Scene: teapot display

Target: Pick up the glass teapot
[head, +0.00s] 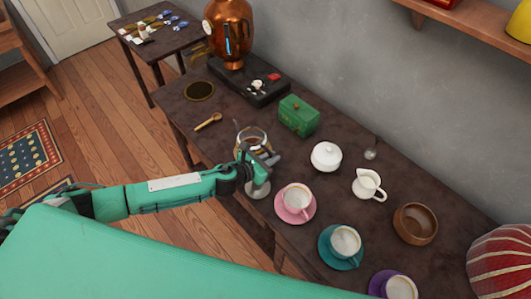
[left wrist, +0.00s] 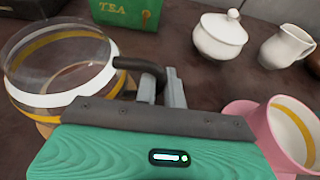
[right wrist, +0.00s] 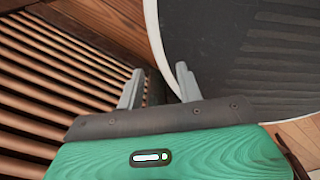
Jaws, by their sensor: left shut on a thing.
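The glass teapot (head: 249,135), clear with a gold band, is at the front edge of the dark table, partly hidden by my left gripper (head: 262,158). In the left wrist view, the teapot (left wrist: 62,92) is at the left and its dark curved handle (left wrist: 138,64) reaches between the fingers. My left gripper (left wrist: 162,86) is shut on that handle. Whether the teapot's base touches the table cannot be told. My right gripper (right wrist: 158,80) is open and empty, with its fingers apart, away from the table.
The green tea box (head: 298,116) stands behind the teapot. The white sugar bowl (head: 326,156), white jug (head: 369,184) and pink cup and saucer (head: 295,202) are to the right. A wooden spoon (head: 208,122) lies to the left. A copper urn (head: 228,32) stands at the back.

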